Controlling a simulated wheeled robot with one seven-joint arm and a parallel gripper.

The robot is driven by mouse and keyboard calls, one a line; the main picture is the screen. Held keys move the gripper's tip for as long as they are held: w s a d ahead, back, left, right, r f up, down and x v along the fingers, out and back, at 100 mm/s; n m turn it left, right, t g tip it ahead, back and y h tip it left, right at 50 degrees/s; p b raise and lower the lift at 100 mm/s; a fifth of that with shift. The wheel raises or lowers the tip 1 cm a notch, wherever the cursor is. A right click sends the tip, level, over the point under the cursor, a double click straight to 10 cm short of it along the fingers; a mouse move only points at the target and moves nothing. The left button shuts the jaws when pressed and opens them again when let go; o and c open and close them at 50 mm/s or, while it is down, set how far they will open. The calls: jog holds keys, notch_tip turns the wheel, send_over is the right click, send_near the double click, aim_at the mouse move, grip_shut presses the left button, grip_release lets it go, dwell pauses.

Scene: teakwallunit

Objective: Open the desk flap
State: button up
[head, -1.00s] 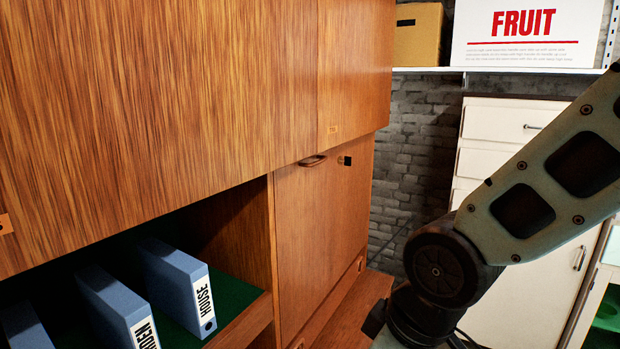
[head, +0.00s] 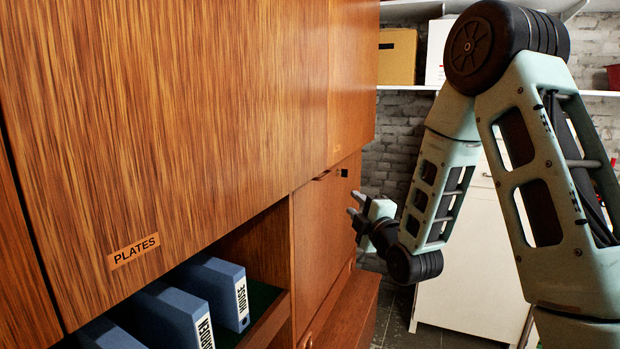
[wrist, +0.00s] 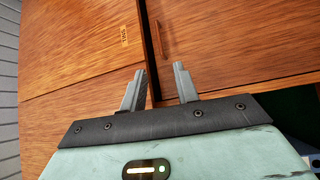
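The desk flap (head: 322,238) is a shut, upright wooden panel below the overhanging upper cabinets. Its small bar handle (head: 321,175) is near its top edge; it also shows in the wrist view (wrist: 161,40), beyond my fingers. A black square (head: 344,173) sits on the flap to the right of the handle. My gripper (head: 353,212) is in front of the flap, lower than the handle and apart from it. In the wrist view its two fingers (wrist: 158,82) are spread with nothing between them.
An upper cabinet with a PLATES label (head: 134,251) juts out above. Blue binders (head: 218,285) stand in the open shelf left of the flap. A white cabinet (head: 465,270) stands behind my arm. A cardboard box (head: 397,57) is on the back shelf.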

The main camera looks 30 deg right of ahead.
aim_at(326, 176)
jog(key=w+p, duration=0.2)
jog(key=w, duration=0.3)
jog(key=w+d+r+p, duration=0.1)
jog(key=w+p, duration=0.1)
jog(key=w, duration=0.3)
jog(key=w+d+r+p, duration=0.1)
jog(key=w+p, duration=0.1)
jog(key=w, duration=0.3)
jog(key=shift+w+r, duration=0.15)
jog(key=shift+w, duration=0.15)
jog(key=shift+w+d, duration=0.15)
jog(key=shift+w, duration=0.55)
grip_shut()
